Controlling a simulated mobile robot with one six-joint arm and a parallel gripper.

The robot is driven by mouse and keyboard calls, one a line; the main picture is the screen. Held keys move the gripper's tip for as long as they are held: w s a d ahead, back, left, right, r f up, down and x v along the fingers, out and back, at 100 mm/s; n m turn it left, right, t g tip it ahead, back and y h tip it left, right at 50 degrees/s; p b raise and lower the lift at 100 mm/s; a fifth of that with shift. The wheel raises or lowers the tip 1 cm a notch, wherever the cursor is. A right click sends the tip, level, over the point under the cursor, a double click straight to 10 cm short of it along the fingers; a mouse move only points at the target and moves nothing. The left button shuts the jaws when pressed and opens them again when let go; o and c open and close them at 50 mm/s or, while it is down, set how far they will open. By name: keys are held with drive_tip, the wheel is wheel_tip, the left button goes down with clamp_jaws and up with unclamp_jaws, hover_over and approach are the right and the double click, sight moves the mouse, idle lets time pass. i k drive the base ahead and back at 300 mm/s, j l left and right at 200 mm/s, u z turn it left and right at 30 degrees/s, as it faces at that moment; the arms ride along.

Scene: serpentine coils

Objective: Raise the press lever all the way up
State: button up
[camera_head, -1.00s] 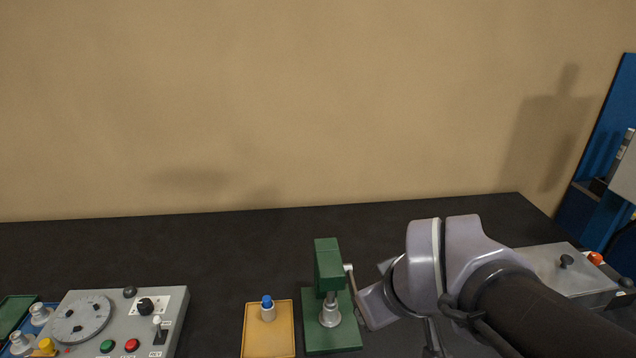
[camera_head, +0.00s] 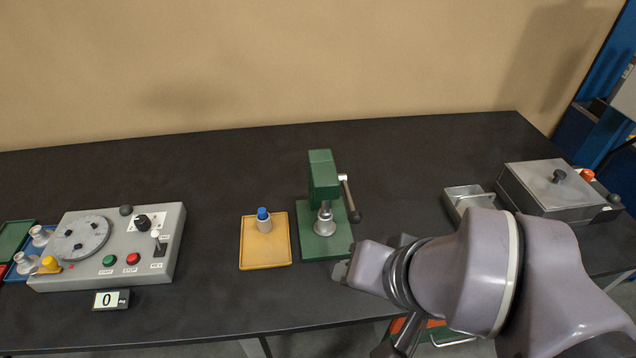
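The green press (camera_head: 323,190) stands on its green base plate near the middle of the dark bench. Its press lever (camera_head: 347,192) is a metal rod on the right side, hanging downward with a black knob (camera_head: 355,216) at its lower end. My gripper (camera_head: 341,272) is at the left end of my grey arm, in front of the press base and below the knob in the picture. It appears apart from the lever. Its fingers are mostly hidden by my wrist, so its opening does not show.
A yellow tray (camera_head: 250,262) with a blue-capped vial (camera_head: 264,221) lies left of the press. A grey control box (camera_head: 90,270) with a dial and buttons is farther left. A metal tray (camera_head: 455,200) and a lidded grey box (camera_head: 560,185) stand right. The bench behind the press is clear.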

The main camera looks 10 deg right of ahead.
sight(355, 217)
drive_tip(key=k+j+z, duration=0.15)
drive_tip(key=j+z, duration=0.25)
drive_tip(key=k+j+z, duration=0.15)
drive_tip(key=z, duration=0.2)
drive_tip(key=k+j+z, duration=0.15)
drive_tip(key=z, duration=0.25)
